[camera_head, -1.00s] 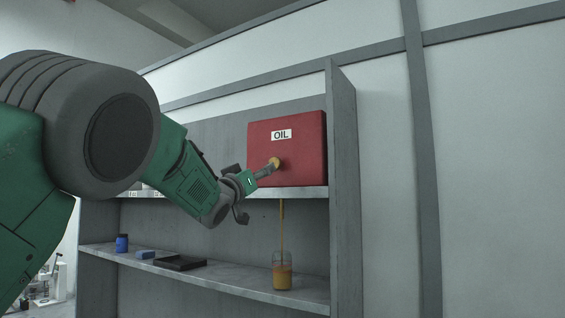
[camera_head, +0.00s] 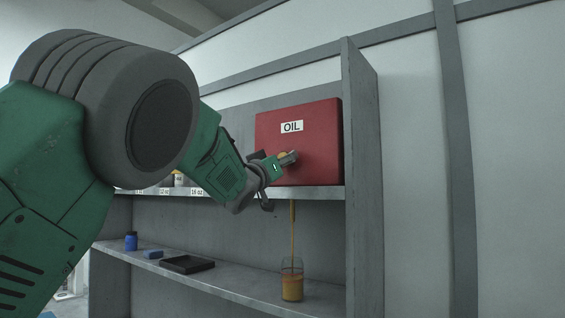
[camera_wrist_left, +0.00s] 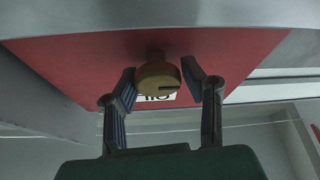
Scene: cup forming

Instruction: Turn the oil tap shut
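The red oil box (camera_head: 318,125) with its white OIL label (camera_head: 291,127) sits on the upper shelf. The oil tap is a round yellow-brown knob (camera_wrist_left: 158,76) on the box front; in the head view my gripper mostly covers it. My left gripper (camera_head: 286,159) reaches it from the left. In the left wrist view its two fingers (camera_wrist_left: 160,92) stand apart, one on each side of the knob, with gaps visible. A thin stream of oil (camera_head: 293,225) falls from below the upper shelf into a glass jar (camera_head: 291,280), which holds orange oil. My right gripper is not in view.
The lower shelf (camera_head: 235,284) also holds a blue container (camera_head: 131,241), a blue block (camera_head: 153,254) and a black tray (camera_head: 187,264). A grey side panel (camera_head: 362,190) stands right of the box. Small labelled containers (camera_head: 179,179) are behind my arm.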

